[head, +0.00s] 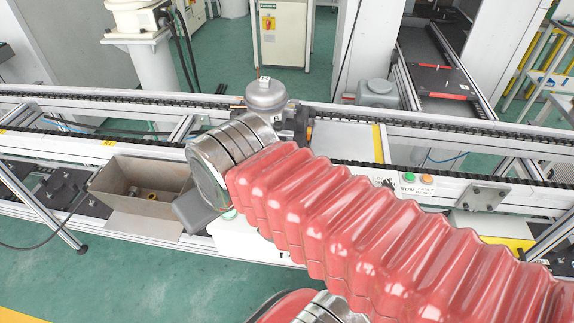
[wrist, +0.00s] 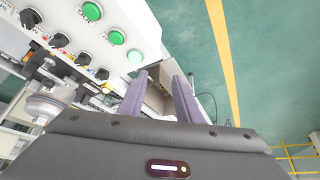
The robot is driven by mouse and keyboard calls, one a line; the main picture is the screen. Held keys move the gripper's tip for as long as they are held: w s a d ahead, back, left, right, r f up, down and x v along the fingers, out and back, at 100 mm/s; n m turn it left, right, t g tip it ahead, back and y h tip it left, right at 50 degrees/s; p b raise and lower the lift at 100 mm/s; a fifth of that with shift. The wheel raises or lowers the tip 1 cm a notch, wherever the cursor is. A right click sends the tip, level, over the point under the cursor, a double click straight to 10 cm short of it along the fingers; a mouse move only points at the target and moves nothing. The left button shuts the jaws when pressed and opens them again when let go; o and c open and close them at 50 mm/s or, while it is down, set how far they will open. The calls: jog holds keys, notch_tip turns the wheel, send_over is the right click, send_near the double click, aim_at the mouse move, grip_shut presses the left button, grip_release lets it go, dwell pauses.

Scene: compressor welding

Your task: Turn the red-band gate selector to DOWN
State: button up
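In the wrist view a white control panel (wrist: 115,20) fills the upper left. It carries a row of black selector knobs, one of them here (wrist: 60,40), with small coloured marks beside them. The marks are too small to tell surely which knob has the red band or which way it points. In the head view my gripper (head: 195,212) is mostly hidden behind my red-sleeved arm, and the selectors cannot be seen there.
Several green buttons (wrist: 92,11) sit on the panel beside the knobs. A metal bin (head: 143,178) with small fittings stands left of my gripper. A conveyor rail (head: 90,100) runs behind, with a grey compressor (head: 266,95) on it. Green floor is open in front.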

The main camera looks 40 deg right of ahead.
jog(key=w+d+r+m+g, duration=0.2)
jog(key=d+m, duration=0.5)
jog(key=d, duration=0.4)
jog(key=w+d+r+m+g, duration=0.2)
jog(key=d+m, duration=0.6)
jog(key=d, duration=0.4)
jog(key=shift+r+g, duration=0.7)
jog(key=shift+g, duration=0.1)
notch_tip(320, 180, down, 14)
jog(key=shift+r, duration=0.1)
jog(key=shift+c, duration=0.5)
